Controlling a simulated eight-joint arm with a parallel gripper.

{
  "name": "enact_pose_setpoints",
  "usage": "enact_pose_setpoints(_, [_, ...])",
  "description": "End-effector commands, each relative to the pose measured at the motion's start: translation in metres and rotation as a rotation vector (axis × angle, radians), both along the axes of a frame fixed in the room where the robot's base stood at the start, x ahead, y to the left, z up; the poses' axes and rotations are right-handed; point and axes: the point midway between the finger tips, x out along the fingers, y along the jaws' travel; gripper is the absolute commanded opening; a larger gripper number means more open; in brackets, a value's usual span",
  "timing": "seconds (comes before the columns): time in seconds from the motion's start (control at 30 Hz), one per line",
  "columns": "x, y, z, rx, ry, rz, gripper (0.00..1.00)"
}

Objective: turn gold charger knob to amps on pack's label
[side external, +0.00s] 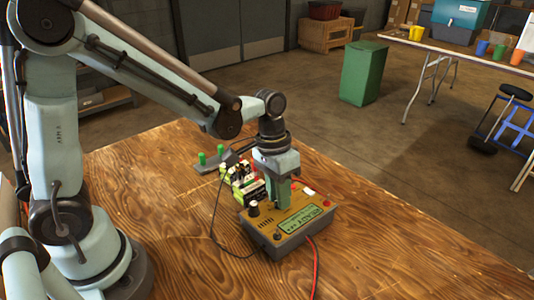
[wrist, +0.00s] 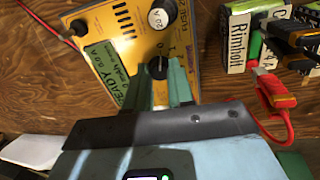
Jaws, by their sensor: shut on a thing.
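The gold charger (side external: 262,224) sits on the wooden bench, and its gold face (wrist: 128,40) fills the upper middle of the wrist view. Its green display (wrist: 110,60) appears to read READY 5.0 A. A black knob (wrist: 157,67) on the face sits between my fingertips. My gripper (side external: 281,203) points down at the charger, shut on that knob; its fingers also show in the wrist view (wrist: 160,80). A second knob with a white top (wrist: 160,17) stands free beside it. A green and white pack (wrist: 238,45) reads Rimholt; I cannot read amps on it.
In the side view, a red wire (side external: 315,265) and a black wire (side external: 218,215) run from the charger. A small stand with green posts (side external: 211,158) is behind.

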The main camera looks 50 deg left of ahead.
Motion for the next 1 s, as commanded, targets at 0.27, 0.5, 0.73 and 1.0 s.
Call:
enact_pose_setpoints(0.27, [0.0001, -0.0001, 0.0004, -0.002, -0.025, -0.142, 0.0])
enact_pose_setpoints(0.5, [0.0001, -0.0002, 0.0004, -0.004, -0.064, -0.354, 0.0])
enact_pose_setpoints(0.73, [0.0, -0.0003, 0.0005, -0.007, -0.104, -0.568, 0.0])
enact_pose_setpoints(1.0, [-0.0001, -0.0004, 0.0005, -0.009, -0.151, -0.821, 0.0])
